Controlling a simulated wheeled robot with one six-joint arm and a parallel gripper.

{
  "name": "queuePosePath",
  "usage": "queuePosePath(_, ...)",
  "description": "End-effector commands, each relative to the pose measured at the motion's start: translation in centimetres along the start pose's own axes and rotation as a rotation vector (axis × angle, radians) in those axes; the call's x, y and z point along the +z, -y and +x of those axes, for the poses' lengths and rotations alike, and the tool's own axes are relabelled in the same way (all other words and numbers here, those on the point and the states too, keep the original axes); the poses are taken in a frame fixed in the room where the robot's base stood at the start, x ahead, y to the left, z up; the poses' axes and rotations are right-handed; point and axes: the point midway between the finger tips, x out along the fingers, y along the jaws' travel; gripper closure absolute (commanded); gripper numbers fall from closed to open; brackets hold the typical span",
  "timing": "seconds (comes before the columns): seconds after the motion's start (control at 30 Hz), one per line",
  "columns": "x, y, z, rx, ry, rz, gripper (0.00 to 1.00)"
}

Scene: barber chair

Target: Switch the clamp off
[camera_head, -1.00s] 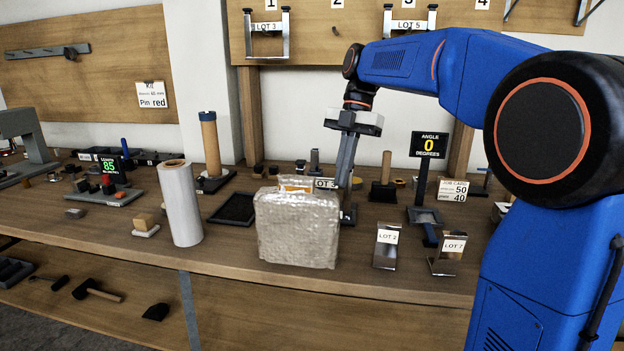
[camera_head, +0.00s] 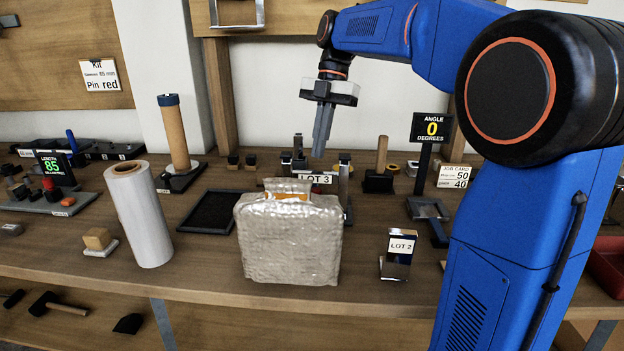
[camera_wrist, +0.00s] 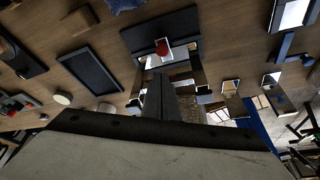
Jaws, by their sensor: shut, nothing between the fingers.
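My gripper (camera_head: 319,154) points down with its fingers together and empty, behind the wrapped package in the head view. Below it stands a metal frame with a LOT 3 label (camera_head: 317,179), its lower part hidden by the package. In the wrist view, the shut fingers (camera_wrist: 159,78) point toward a dark fixture (camera_wrist: 138,38) with a red round part (camera_wrist: 162,47) and a pale frame near it. This may be the clamp, but I cannot tell for sure. The fingertips appear apart from it.
The silvery wrapped package (camera_head: 288,240) stands in front. A white roll (camera_head: 140,215) and a dark tray (camera_head: 209,212) are to its left. The LOT 2 stand (camera_head: 397,260) and the angle display (camera_head: 430,128) are to the right. Some bench is bare between them.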

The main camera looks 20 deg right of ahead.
Motion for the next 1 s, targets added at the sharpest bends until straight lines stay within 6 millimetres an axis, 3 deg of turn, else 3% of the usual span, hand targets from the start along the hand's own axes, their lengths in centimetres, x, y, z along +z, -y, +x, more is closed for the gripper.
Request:
queuePosePath(0.57,0.0,0.0,0.2,-0.001,-0.001,0.0,1.0)
queuePosePath(0.73,0.0,0.0,1.7,-0.001,-0.001,0.0,1.0)
queuePosePath(1.0,0.0,0.0,6.2,-0.002,-0.002,0.0,1.0)
